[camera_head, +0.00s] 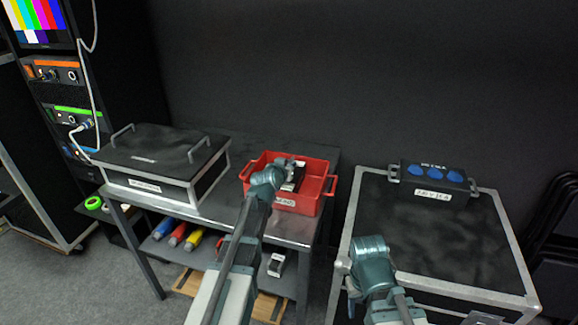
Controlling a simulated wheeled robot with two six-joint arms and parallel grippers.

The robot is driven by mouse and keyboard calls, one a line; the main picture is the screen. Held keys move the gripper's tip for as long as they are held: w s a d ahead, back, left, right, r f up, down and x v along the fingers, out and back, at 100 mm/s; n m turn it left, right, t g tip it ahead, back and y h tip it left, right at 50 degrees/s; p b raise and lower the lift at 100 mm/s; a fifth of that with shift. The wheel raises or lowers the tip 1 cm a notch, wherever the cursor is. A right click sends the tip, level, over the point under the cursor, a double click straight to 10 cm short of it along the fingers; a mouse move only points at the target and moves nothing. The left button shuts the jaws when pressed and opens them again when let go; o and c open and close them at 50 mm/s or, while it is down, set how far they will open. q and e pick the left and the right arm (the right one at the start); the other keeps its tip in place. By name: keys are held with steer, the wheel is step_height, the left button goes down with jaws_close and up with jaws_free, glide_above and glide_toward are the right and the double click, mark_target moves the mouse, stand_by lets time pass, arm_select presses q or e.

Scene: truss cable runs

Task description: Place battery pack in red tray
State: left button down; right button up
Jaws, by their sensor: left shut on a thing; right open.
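The red tray (322,182) stands on the metal table, with a label on its front wall. My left gripper (286,166) is over the tray, shut on a small black and white battery pack (294,180). The pack is within the tray's outline; the gripper partly covers it, and I cannot tell whether it touches the tray floor. My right gripper (370,246) is open and empty over the near left part of the black road case at right.
A black lidded case (160,150) with handles stands left of the tray. The lower shelf holds coloured rolls (178,234) and a small black and white block (276,264). The road case (440,230) carries a box with blue sockets (434,176). An equipment rack with cables stands far left.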

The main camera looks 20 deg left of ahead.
arm_select(q)
steer(key=c, duration=1.3)
jaws_free()
steer(key=o, duration=0.4)
steer(key=shift+s+r, duration=0.1)
steer(key=shift+r, duration=0.1)
steer(key=p+v, duration=0.4)
steer(key=v, duration=0.8)
steer(key=shift+p, duration=0.3)
steer(key=shift+f, duration=0.1)
